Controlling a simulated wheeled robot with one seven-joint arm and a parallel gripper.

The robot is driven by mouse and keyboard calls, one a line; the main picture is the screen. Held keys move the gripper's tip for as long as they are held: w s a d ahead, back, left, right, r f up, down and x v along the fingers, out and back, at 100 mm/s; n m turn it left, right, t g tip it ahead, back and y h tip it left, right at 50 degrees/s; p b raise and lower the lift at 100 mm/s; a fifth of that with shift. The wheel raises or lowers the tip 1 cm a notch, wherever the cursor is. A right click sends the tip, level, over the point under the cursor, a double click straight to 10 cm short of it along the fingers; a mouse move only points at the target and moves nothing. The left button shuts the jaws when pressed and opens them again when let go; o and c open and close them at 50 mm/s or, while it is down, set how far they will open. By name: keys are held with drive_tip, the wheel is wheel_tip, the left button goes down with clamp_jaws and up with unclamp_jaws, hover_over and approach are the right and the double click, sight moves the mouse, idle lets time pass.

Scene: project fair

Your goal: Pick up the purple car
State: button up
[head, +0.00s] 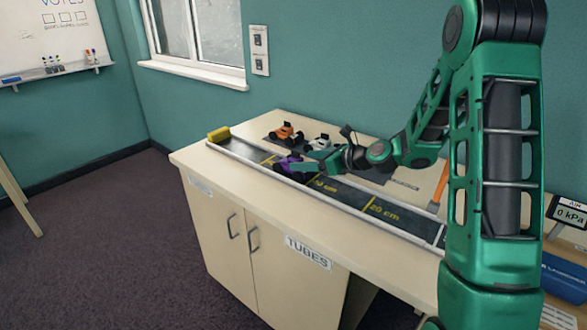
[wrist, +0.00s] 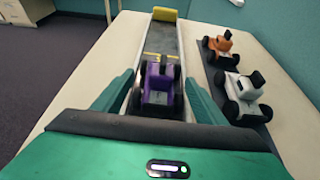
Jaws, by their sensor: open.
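The purple car (head: 290,167) has dark wheels and sits on the dark track (head: 345,193) on top of the cabinet. In the wrist view the purple car (wrist: 158,86) lies between the two green fingers of my gripper (wrist: 156,88). In the head view my gripper (head: 306,168) reaches over the track from the right, at the car. The fingers are open, one on each side of the car, with a gap visible on the right; whether the left finger touches it I cannot tell.
An orange car (head: 284,132) and a white car (head: 319,142) stand on a dark mat beside the track. A yellow block (head: 219,134) closes the track's far end. An orange-handled tool (head: 439,187) and a pressure display (head: 570,213) are to the right.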

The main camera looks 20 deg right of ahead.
sight(301, 160)
drive_tip(key=shift+x, duration=2.7)
drive_tip(key=shift+d, duration=0.1)
drive_tip(key=shift+c, duration=0.6)
drive_tip(key=c, duration=1.1)
drive_tip(key=shift+r, duration=0.1)
